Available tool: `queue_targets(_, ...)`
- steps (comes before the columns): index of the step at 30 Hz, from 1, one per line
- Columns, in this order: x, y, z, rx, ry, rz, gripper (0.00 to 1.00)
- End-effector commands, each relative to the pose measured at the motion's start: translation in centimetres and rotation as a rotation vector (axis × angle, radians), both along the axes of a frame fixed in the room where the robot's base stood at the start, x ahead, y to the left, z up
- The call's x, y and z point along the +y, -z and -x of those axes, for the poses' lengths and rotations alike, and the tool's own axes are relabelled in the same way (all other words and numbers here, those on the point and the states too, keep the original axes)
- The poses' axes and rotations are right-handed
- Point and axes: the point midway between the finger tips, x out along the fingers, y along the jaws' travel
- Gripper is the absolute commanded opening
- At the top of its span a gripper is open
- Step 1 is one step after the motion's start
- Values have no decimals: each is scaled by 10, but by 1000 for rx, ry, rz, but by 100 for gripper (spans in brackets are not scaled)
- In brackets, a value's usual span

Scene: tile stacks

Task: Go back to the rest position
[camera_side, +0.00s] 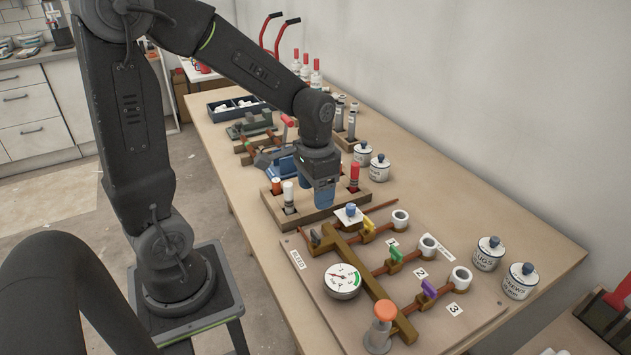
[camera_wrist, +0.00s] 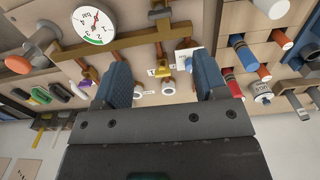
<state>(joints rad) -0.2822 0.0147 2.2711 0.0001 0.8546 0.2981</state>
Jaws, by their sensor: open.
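My gripper (camera_side: 323,198) is at the end of my bent arm, pointing down just behind the valve board (camera_side: 318,282), near the wooden rack (camera_side: 312,217). In the wrist view my gripper (camera_wrist: 164,82) shows two blue fingers spread apart with nothing held between them. The board carries a round gauge (camera_side: 342,281), an orange knob (camera_side: 385,311) and copper pipes with yellow, green and purple valve handles. A white card with a blue knob (camera_side: 350,209) is close to my fingers. Part of the rack is hidden behind my gripper.
Two white canisters (camera_side: 488,253) with blue knobs stand at the right; two more (camera_side: 380,167) stand behind the rack. Red-capped bottles (camera_side: 315,75) and a dark blue tray (camera_side: 236,106) are at the far end. A wall runs along the right side.

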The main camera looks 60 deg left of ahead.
Motion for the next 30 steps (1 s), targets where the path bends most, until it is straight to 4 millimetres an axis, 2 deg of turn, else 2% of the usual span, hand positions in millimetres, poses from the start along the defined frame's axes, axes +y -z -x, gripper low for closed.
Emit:
queue_targets(6, 0, -17, 0, -1, 0, 0, 66)
queue_targets(18, -3, -22, 2, -13, 2, -4, 66)
queue_targets(23, -22, -48, 15, -108, 2, -24, 66)
queue_targets(30, -62, -94, 57, -333, -4, -29, 66)
